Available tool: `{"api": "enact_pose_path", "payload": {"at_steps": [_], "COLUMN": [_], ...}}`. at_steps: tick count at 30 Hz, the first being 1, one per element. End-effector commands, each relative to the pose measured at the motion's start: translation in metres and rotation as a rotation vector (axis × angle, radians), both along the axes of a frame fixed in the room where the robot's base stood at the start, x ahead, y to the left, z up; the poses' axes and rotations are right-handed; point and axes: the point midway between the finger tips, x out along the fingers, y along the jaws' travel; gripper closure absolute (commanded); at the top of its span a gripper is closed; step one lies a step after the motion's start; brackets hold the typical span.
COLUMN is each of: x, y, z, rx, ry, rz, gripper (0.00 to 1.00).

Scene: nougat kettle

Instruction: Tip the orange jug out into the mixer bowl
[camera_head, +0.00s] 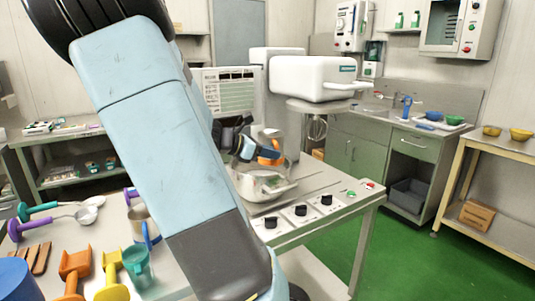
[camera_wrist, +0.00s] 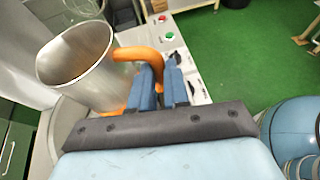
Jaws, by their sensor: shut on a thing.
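The orange jug is a metal cup (camera_wrist: 85,75) with an orange handle (camera_wrist: 140,54). My gripper (camera_wrist: 162,85) has its blue fingers shut on that handle. In the head view my gripper (camera_head: 247,148) and the orange part of the jug (camera_head: 270,155) are above the mixer bowl (camera_head: 262,187), a shiny metal bowl on the mixer table. In the wrist view the jug's open mouth faces the camera, with no contents to be made out. A grey curved rim (camera_wrist: 72,112) shows below the jug. I cannot tell how far the jug is tilted.
The white mixer head (camera_head: 312,78) with its whisk (camera_head: 317,128) stands behind the bowl. Black knobs (camera_head: 300,211) line the table's front. Scoops, ladles and a teal jug (camera_head: 138,266) crowd the left. My arm hides much of the middle. Green floor (camera_head: 440,260) is clear at right.

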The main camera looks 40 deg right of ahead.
Motion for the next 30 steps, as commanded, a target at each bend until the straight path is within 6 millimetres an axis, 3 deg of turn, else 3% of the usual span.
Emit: {"api": "enact_pose_path", "payload": {"at_steps": [15, 30], "x": [-0.006, 0.002], "y": [-0.002, 0.001], "z": [-0.025, 0.006], "rx": [-0.05, -0.151], "ry": [0.236, 0.712], "rz": [-0.004, -0.006], "gripper": [1.0, 1.0]}}
